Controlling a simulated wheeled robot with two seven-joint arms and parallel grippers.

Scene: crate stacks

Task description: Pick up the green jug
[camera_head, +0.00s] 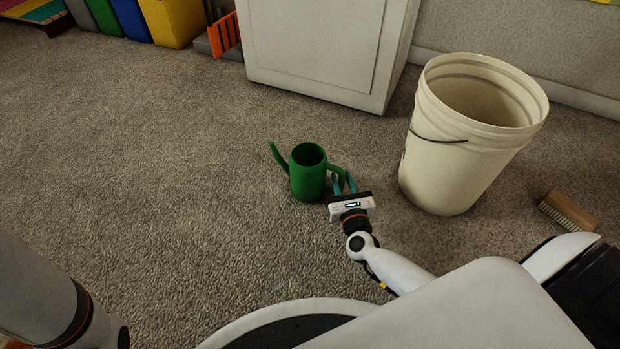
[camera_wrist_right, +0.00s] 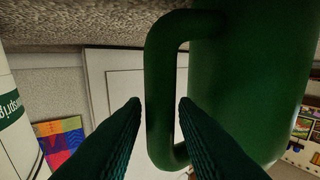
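The green jug (camera_head: 307,182) stands upright on the carpet in the middle of the head view. Its spout points left and its handle points right, toward my right gripper (camera_head: 343,181). In the right wrist view, the jug's handle (camera_wrist_right: 159,92) runs up and down between the two fingertips, with a thin gap showing on each side. The jug's body (camera_wrist_right: 250,80) fills the right of that view. My right gripper is open around or just short of the handle; the exact depth is hard to tell. My left gripper is out of view; only part of the left arm shows.
A cream bucket (camera_head: 437,165) stands right of my right gripper. A wooden brush (camera_head: 570,212) lies farther right. A white cabinet (camera_head: 315,45) stands behind the jug. Coloured bins (camera_head: 172,22) line the back left. The carpet left of the jug is clear.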

